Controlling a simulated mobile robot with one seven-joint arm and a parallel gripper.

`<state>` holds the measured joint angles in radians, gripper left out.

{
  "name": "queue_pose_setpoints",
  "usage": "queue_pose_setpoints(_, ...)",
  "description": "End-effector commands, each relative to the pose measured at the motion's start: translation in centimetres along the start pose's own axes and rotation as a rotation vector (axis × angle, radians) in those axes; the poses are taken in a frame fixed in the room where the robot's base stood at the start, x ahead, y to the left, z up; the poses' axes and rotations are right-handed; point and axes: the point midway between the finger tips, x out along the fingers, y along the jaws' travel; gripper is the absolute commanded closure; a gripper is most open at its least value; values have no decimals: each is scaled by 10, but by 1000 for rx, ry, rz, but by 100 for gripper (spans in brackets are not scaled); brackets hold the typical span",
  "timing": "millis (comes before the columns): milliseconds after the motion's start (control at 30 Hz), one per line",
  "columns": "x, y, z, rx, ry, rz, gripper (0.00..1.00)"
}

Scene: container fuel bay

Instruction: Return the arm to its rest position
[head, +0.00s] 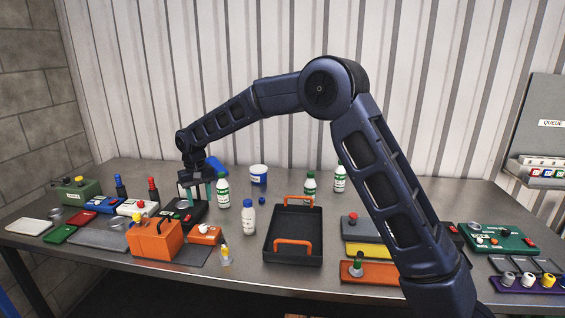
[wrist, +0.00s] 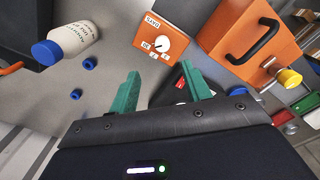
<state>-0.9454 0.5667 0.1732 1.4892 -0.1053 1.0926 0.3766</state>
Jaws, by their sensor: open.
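My arm reaches out from the lower right to the left part of the bench (head: 350,283) in the head view. My gripper (head: 195,194) hangs down at its end, above or beside a black device (head: 180,217) with a red button. In the wrist view my gripper (wrist: 158,71) shows two green fingers spread apart with nothing between them. The black device (wrist: 181,90) is partly hidden behind the right finger. How far the fingertips are above it I cannot tell.
An orange case (head: 155,243), a small orange dial box (head: 204,235) and a white bottle (head: 248,218) stand near the gripper. Green-labelled bottles (head: 223,190) stand behind. A black tray (head: 293,247) with orange handles is mid-bench. The corrugated wall (head: 230,55) rises behind.

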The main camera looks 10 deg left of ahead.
Motion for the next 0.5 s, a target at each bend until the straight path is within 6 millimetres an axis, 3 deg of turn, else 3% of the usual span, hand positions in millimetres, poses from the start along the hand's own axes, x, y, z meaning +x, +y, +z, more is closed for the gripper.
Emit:
queue_pose_setpoints(133,-25,39,9,32,21,3,52)
queue_pose_setpoints(233,-48,79,22,65,40,7,52)
queue_pose_setpoints(500,-105,185,76,160,93,19,52)
